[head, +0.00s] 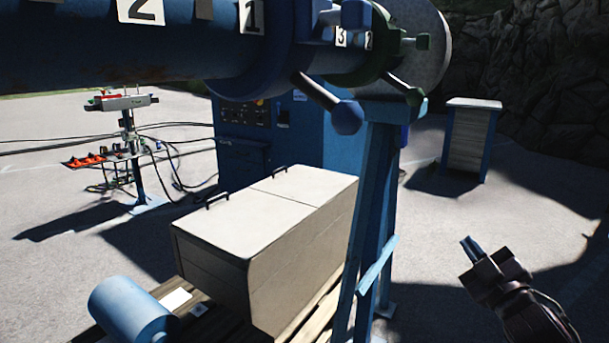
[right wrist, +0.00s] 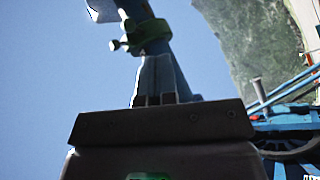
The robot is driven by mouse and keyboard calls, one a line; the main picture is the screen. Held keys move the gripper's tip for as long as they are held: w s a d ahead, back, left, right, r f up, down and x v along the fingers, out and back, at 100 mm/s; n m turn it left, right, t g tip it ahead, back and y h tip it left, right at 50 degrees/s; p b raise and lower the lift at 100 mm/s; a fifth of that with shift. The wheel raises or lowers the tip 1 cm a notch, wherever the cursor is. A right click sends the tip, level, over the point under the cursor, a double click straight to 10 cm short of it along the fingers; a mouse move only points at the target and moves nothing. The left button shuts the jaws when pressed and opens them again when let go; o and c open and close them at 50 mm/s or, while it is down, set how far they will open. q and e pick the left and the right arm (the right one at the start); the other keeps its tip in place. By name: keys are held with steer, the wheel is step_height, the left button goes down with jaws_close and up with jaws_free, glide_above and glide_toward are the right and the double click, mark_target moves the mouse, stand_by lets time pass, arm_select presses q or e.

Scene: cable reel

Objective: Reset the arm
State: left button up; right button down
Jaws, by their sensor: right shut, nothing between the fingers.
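My right gripper (head: 472,250) is at the lower right of the head view, over open ground and apart from the machine. Its blue fingers are together and nothing shows between them. It points up and to the left. In the right wrist view the gripper's dark body fills the bottom, with the fingers (right wrist: 158,75) pointing up toward a blue machine part with a green clamp (right wrist: 145,35). My left gripper is in neither view.
The blue reel shaft (head: 180,55) crosses the top left, with a round-ended lever (head: 348,117) below it. A blue support post (head: 378,200) stands left of my right gripper. A beige box (head: 265,225) sits on a pallet. A slatted cabinet (head: 472,140) stands behind. Ground around the gripper is clear.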

steer(key=s+f+m+g+h, duration=0.1)
steer(key=s+f+m+g, duration=0.15)
steer(key=f, duration=0.55)
steer(key=s+f+m+g+h, duration=0.1)
steer(key=s+f+m, duration=0.2)
steer(key=f, duration=0.5)
steer(key=s+a+f+m+g+h, duration=0.1)
steer(key=s+a+f+m+g, duration=0.2)
steer(key=s+f, duration=1.8)
steer(key=s+m+g, duration=0.2)
steer(key=g, duration=0.1)
steer(key=shift+a+f+h, duration=0.15)
steer(key=shift+h, duration=0.25)
